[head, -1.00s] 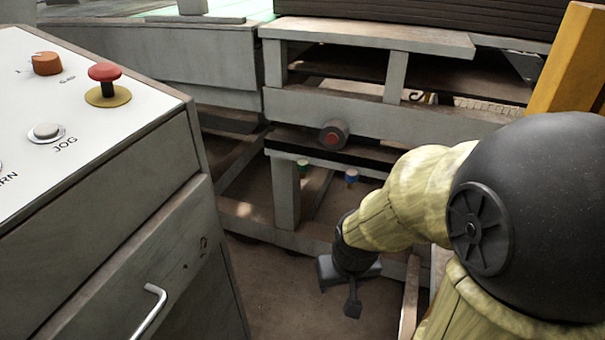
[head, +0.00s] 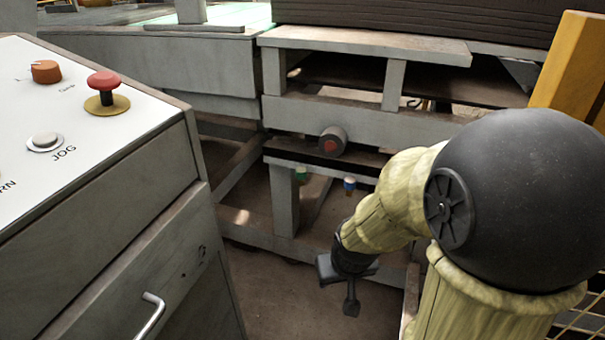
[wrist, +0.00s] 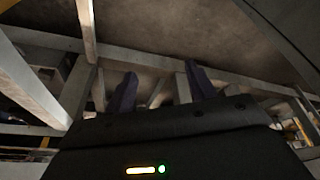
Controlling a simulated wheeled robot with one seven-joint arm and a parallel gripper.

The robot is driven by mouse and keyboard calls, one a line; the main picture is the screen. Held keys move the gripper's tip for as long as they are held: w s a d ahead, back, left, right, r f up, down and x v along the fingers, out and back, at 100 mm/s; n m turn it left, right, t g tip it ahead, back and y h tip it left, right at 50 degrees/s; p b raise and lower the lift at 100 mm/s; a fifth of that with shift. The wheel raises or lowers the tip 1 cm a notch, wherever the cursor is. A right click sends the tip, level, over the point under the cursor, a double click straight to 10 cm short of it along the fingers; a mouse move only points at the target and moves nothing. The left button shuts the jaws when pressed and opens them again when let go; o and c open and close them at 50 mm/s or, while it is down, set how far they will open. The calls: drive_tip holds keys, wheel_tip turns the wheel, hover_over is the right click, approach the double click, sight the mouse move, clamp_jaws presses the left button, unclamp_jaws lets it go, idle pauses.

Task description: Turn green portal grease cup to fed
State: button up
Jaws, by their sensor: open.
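The green grease cup (head: 301,174) is small and sits under the machine's lower ledge, just right of a grey post, in the head view. No cup can be made out in the wrist view. The marking on the green cup is too small to read.
A control cabinet (head: 100,190) with a red mushroom button (head: 104,82) and a drawer handle fills the left. The grey machine frame (head: 370,120) carries a red-faced knob (head: 333,141). A yellow post (head: 560,65) stands at right. Bare floor (head: 285,295) lies between cabinet and gripper.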

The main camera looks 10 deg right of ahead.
sight(304, 175)
drive_tip(key=w+d+f+n+t+y, duration=0.1)
drive_tip(key=w+d+t+y, duration=0.1)
drive_tip(key=w+t, duration=0.4)
drive_tip(key=w+d+f+n+t+y, duration=0.1)
drive_tip(key=w+t, duration=0.6)
drive_tip(key=w, duration=1)
drive_tip(key=shift+w+d+n+t+y+b, duration=0.35)
drive_tip(key=shift+d+y, duration=0.25)
drive_tip(key=shift+y, duration=0.3)
drive_tip(key=b+x, duration=0.3)
drive_tip(key=x, duration=1.4)
drive_tip(key=shift+w+a+f+b, duration=0.1)
drive_tip(key=shift+a+f+b, duration=0.05)
drive_tip(key=shift+b, duration=0.15)
